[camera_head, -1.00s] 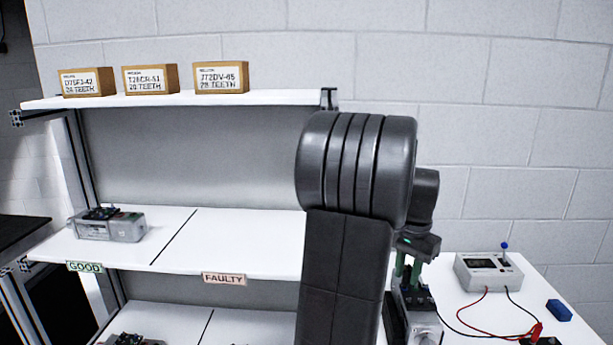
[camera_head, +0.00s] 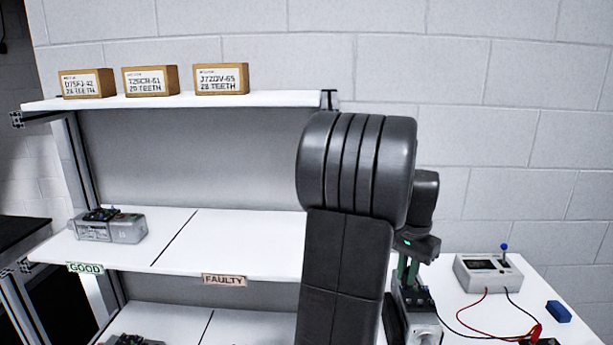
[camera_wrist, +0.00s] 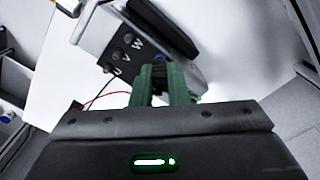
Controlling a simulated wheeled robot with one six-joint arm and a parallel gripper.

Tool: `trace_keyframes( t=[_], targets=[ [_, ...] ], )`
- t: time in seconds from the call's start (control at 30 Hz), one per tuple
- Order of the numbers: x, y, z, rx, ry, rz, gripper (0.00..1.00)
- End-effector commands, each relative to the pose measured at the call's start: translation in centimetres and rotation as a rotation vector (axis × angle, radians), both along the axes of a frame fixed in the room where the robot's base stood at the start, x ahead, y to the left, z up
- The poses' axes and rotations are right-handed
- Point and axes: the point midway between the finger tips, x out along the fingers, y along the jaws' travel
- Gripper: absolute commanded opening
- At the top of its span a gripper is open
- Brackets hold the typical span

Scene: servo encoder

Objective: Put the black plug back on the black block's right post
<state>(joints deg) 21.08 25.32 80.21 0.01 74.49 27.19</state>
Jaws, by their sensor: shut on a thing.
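The black block (camera_wrist: 122,52) shows in the wrist view with a row of round dark posts and white letters beside them. It sits on a grey metal unit, which shows in the head view (camera_head: 424,325) at the right of my arm. My gripper's green fingers (camera_wrist: 165,84) are shut on a small dark thing, seemingly the black plug (camera_wrist: 159,72). The plug appears just beside the block's lettered edge in the wrist view; I cannot tell whether it touches. In the head view my gripper (camera_head: 409,268) points down over the unit, and my arm hides part of it.
A white meter box (camera_head: 488,272) stands on the white table to the right, with red and black leads running to a red clip (camera_head: 537,333). A blue block (camera_head: 558,311) lies near it. Shelves at the left hold another unit (camera_head: 108,226) and several boxes (camera_head: 222,79).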

Motion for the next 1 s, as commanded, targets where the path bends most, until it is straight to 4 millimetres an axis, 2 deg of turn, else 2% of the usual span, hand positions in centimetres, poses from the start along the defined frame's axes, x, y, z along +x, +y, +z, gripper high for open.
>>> trace_keyframes(
  t=[0.37,1.0],
  targets=[
    [0.0,0.0,0.5,-0.001,-0.001,0.000,0.00],
    [0.0,0.0,3.7,0.000,-0.001,0.000,0.00]
  ],
)
